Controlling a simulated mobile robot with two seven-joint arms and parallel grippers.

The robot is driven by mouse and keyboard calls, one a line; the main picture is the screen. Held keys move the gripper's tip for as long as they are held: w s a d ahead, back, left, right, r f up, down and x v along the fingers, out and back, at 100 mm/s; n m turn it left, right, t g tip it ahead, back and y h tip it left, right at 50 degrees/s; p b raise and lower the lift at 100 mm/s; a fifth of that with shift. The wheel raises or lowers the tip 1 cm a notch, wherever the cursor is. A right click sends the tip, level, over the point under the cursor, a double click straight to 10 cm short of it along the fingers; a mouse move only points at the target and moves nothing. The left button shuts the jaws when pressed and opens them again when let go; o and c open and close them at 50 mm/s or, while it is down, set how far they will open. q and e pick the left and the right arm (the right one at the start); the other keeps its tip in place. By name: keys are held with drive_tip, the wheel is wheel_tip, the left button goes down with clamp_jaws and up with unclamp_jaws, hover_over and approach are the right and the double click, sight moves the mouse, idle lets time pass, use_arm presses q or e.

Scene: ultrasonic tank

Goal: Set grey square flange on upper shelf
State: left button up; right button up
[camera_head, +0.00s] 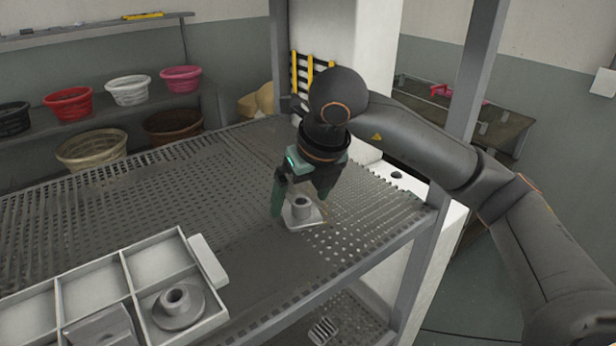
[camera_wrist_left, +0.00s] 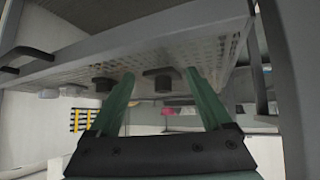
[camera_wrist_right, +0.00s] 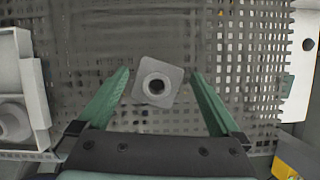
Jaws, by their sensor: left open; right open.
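The grey square flange (camera_head: 302,213) rests on the perforated upper shelf (camera_head: 225,170), its round hub facing up. In the right wrist view the flange (camera_wrist_right: 157,82) lies between and slightly beyond the fingertips, turned a little, with a gap on each side. My right gripper (camera_head: 298,200) is open above and around the flange, its fingers apart from it. My left gripper (camera_wrist_left: 160,80) is open and empty; the left wrist view shows it below a perforated shelf. It is not in the head view.
A white divided tray (camera_head: 195,262) stands at the left front of the shelf, holding a round flange (camera_head: 176,305) and a grey block (camera_head: 100,330). A grey post (camera_head: 420,260) stands at the right corner. The shelf behind the flange is clear. Several baskets (camera_head: 128,90) sit far behind.

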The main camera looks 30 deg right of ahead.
drive_tip(key=v, duration=1.1)
drive_tip(key=shift+s+r, duration=0.2)
drive_tip(key=shift+r, duration=0.05)
